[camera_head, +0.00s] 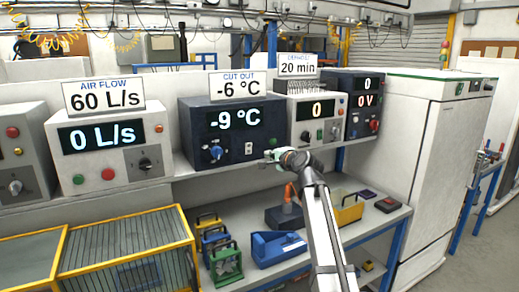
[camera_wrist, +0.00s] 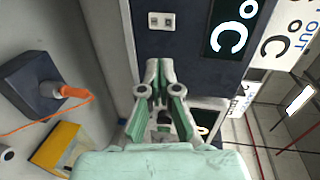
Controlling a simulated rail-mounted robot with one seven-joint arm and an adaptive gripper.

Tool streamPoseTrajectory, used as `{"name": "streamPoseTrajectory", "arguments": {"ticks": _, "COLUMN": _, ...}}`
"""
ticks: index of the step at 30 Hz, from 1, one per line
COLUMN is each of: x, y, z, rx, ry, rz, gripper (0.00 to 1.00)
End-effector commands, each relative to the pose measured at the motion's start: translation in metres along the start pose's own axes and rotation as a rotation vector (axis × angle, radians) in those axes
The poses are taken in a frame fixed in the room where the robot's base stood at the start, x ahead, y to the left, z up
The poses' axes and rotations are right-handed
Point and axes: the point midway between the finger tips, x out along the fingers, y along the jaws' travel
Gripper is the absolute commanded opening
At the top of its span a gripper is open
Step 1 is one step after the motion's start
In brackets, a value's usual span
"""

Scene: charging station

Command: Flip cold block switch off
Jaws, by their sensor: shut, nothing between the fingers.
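The cold block is a dark blue box (camera_head: 220,105) on the shelf, under a "CUT OUT -6 °C" sign. Its display (camera_head: 235,118) reads -9 °C. A small white switch (camera_head: 248,148) sits low on its front, right of a blue knob (camera_head: 216,152). In the wrist view the switch (camera_wrist: 161,21) shows as a white plate on the dark front (camera_wrist: 185,48); its position is too small to tell. My gripper (camera_head: 270,155) is shut and empty, near the lower right of the block's front. In the wrist view its fingertips (camera_wrist: 160,64) are apart from the switch.
The air flow box (camera_head: 105,162) stands left and a light box (camera_head: 318,110) reading 0 stands right. Below the shelf, a bench (camera_head: 357,236) holds a blue tray (camera_head: 277,248), a dark box with an orange part (camera_head: 287,215) and a yellow bin (camera_head: 348,209).

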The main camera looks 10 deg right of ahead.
Motion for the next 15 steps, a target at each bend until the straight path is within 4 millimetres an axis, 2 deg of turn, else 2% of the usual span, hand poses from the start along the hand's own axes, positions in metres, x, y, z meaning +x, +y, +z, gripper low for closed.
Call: {"name": "streamPoseTrajectory", "arguments": {"ticks": 15, "x": 0.0038, "y": 0.0001, "z": 0.0003, "rx": 0.026, "ry": -0.002, "rz": 0.002, "gripper": 0.00}}
